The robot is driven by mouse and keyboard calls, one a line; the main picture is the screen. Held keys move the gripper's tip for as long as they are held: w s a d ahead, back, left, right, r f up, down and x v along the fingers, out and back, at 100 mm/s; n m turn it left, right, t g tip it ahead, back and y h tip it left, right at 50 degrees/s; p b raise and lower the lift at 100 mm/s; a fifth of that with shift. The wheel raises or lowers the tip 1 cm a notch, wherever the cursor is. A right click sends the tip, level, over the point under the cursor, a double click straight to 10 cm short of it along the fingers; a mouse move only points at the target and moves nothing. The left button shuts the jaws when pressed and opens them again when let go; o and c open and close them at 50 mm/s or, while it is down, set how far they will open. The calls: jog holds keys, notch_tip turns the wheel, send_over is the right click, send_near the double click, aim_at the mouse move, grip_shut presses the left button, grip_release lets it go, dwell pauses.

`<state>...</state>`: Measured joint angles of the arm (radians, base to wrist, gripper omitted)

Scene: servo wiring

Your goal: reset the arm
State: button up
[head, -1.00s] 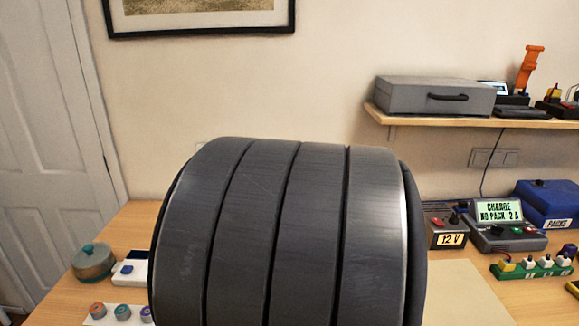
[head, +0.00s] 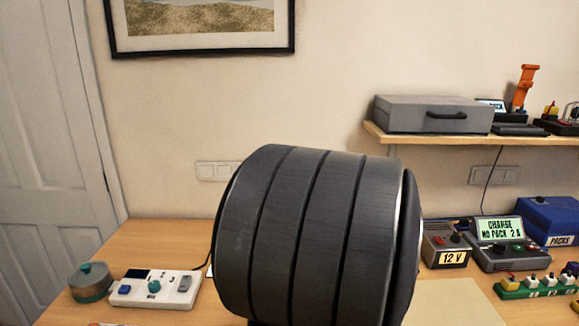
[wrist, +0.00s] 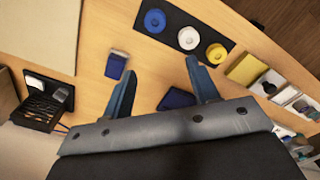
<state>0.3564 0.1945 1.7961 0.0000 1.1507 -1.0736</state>
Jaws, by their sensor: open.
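In the wrist view my gripper (wrist: 160,66) is open, its two blue fingers spread apart with nothing held between them. Beyond the fingers lies the wooden table top (wrist: 155,75). A small blue block (wrist: 117,64) lies close by the tip of the left finger, and a blue piece (wrist: 177,98) shows between the fingers, nearer the palm; I cannot tell the height gap. In the head view a large dark grey ribbed cylinder, a link of my own arm, fills the middle and hides the table behind it. My gripper does not show in the head view.
A white device with knobs (head: 155,289) and a lidded round pot (head: 91,282) stand at left. At right are a 12 V box (head: 447,244), a charger (head: 502,243) and a blue packs box (head: 549,221). A wall shelf (head: 465,138) holds a grey case (head: 432,115).

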jog(key=w+d+f+m, duration=0.25)
jog(key=w+m, duration=0.55)
jog(key=w, duration=0.6)
jog(key=w+a, duration=0.6)
jog(key=w, duration=0.2)
jog(key=shift+w+a+f, duration=0.2)
jog(key=shift+a, duration=0.05)
